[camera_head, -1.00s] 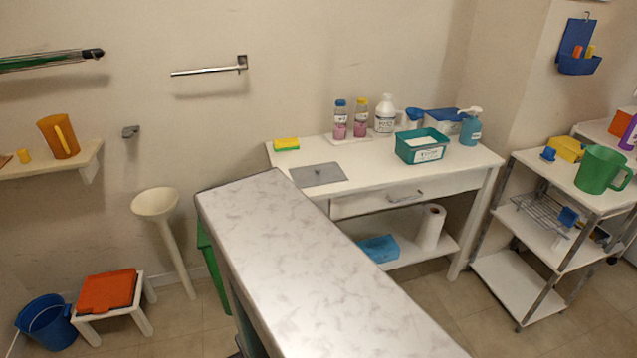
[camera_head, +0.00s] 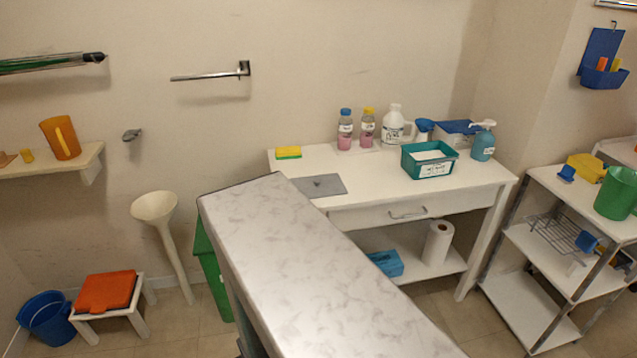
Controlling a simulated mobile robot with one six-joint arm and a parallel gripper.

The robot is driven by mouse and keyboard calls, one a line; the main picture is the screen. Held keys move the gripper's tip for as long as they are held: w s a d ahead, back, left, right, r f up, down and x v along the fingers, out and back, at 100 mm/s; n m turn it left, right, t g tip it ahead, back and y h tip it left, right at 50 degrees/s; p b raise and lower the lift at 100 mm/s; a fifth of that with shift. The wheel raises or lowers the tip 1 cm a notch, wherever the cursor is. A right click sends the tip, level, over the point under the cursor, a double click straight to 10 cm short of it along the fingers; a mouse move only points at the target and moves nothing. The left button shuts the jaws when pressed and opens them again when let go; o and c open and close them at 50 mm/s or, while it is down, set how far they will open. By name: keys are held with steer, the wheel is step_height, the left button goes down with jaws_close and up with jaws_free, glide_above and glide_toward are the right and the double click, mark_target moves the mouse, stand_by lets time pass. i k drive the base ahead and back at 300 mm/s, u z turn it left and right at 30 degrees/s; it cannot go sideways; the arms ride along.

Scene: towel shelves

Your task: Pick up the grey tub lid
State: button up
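The grey tub lid (camera_head: 319,186) lies flat on the white desk (camera_head: 375,182), at its front left. It is a thin rectangle with a small dark knob in its middle. The marbled counter in front comes close to its left edge. A teal tub (camera_head: 412,165) with a white label stands open on the desk, to the right of the lid. My gripper is not in view.
A yellow-green sponge (camera_head: 288,152) lies behind the lid. Bottles (camera_head: 394,127) stand along the desk's back. The long marbled counter (camera_head: 300,265) fills the foreground. A trolley (camera_head: 545,275) stands at right.

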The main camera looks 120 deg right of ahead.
mark_target(320, 186)
steer(key=u, duration=0.2)
steer(key=k, duration=1.7)
steer(key=z, duration=0.4)
steer(key=k, duration=0.95)
steer(key=z, duration=0.4)
steer(key=i, duration=0.6)
steer(key=z, duration=0.05)
steer(key=k, duration=0.4)
steer(key=z, duration=0.1)
